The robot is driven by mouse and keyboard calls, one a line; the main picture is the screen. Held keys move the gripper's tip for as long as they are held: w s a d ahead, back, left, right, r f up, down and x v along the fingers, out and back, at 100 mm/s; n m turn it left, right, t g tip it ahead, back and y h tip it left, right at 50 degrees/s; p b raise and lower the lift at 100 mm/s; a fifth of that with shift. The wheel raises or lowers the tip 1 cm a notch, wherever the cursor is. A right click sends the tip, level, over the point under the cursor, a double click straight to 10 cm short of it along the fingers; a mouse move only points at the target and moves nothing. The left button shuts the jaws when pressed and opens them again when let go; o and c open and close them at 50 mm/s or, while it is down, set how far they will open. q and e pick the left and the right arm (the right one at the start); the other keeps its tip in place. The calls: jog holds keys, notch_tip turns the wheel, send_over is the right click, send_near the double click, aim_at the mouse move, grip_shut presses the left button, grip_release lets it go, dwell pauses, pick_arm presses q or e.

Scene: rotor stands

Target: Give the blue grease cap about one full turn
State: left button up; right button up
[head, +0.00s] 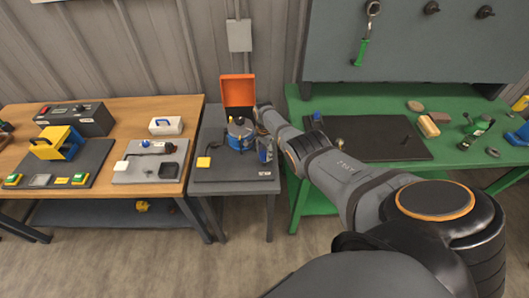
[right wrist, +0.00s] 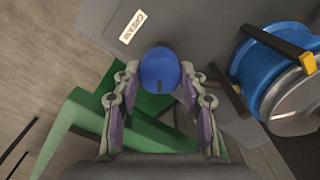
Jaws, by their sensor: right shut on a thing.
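The blue grease cap (right wrist: 161,66) shows as a round blue top with a dark mark in the right wrist view, beside a label on the grey plate. My right gripper (right wrist: 161,78) is shut on the cap, with a fingertip on each side of it. In the head view my right gripper (head: 265,152) points down at the right side of the small grey stand; the cap cannot be made out there. My left gripper is not in view.
A blue and silver rotor (right wrist: 285,85) with dark bars stands close right of my gripper in the wrist view. An orange open box (head: 238,90) stands behind the rotor. A wooden table (head: 100,190) is at left, a green bench (head: 460,175) at right.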

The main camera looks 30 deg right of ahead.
jog(key=m, duration=0.4)
jog(key=shift+r+m, duration=0.1)
jog(key=shift+m, duration=0.2)
jog(key=m, duration=1)
jog(key=shift+m, duration=0.4)
jog(key=m, duration=0.4)
jog(key=shift+w+m, duration=0.1)
jog(key=shift+m, duration=0.2)
jog(key=o, duration=1.2)
jog(key=shift+c, duration=0.2)
